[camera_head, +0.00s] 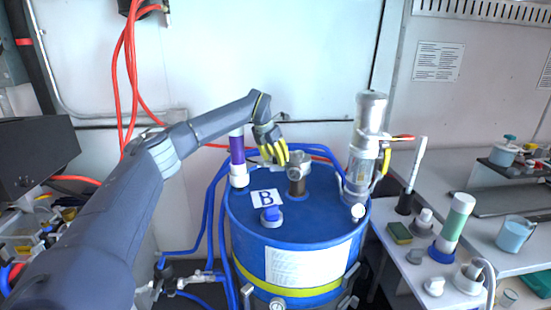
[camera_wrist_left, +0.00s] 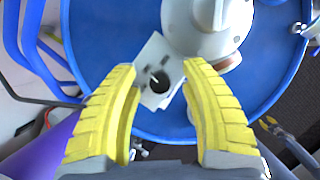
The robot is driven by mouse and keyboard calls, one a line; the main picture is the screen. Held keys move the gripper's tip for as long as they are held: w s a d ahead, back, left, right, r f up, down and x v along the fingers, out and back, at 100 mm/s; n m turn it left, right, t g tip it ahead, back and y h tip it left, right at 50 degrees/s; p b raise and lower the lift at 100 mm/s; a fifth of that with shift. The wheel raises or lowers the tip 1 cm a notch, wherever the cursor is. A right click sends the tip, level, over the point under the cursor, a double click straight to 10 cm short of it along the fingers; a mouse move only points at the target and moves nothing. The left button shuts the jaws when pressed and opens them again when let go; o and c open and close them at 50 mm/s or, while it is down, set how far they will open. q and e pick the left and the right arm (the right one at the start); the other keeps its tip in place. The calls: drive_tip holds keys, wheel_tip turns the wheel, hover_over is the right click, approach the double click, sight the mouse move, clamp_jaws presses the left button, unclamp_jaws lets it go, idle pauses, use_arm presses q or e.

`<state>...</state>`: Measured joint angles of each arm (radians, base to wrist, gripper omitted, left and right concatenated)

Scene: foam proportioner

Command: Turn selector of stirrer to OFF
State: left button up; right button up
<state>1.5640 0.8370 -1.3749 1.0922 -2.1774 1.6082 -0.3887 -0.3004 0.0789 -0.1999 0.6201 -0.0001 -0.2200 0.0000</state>
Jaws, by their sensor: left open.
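The stirrer (camera_head: 298,165) stands on the lid of the blue drum (camera_head: 285,235), and its pale rounded housing also shows in the left wrist view (camera_wrist_left: 208,25). Beside the housing is a light grey plate with a round black selector (camera_wrist_left: 158,82), whose white pointer line points toward the upper left. The plate's markings are too small to read. My left gripper (camera_head: 274,158) is over the drum lid, just left of the stirrer. Its yellow fingers are open, with the selector between and beyond their tips, apparently apart from it. The right gripper is not in view.
A purple and white cylinder (camera_head: 237,160) stands left of my left gripper. A tall metal and glass unit (camera_head: 367,150) rises at the lid's right. A white label B (camera_head: 266,198) and a blue-capped fitting (camera_head: 271,215) are on the front lid. Blue hoses run around the drum.

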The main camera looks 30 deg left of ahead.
use_arm(q)
clamp_jaws()
drive_tip(key=shift+r, duration=0.25)
idle(1.4)
drive_tip(key=shift+c, duration=2.2)
unclamp_jaws()
drive_tip(key=shift+w+f, duration=0.1)
drive_tip(key=o, duration=0.4)
drive_tip(key=shift+f, duration=0.1)
drive_tip(key=shift+o, duration=0.2)
drive_tip(key=v, duration=1.2)
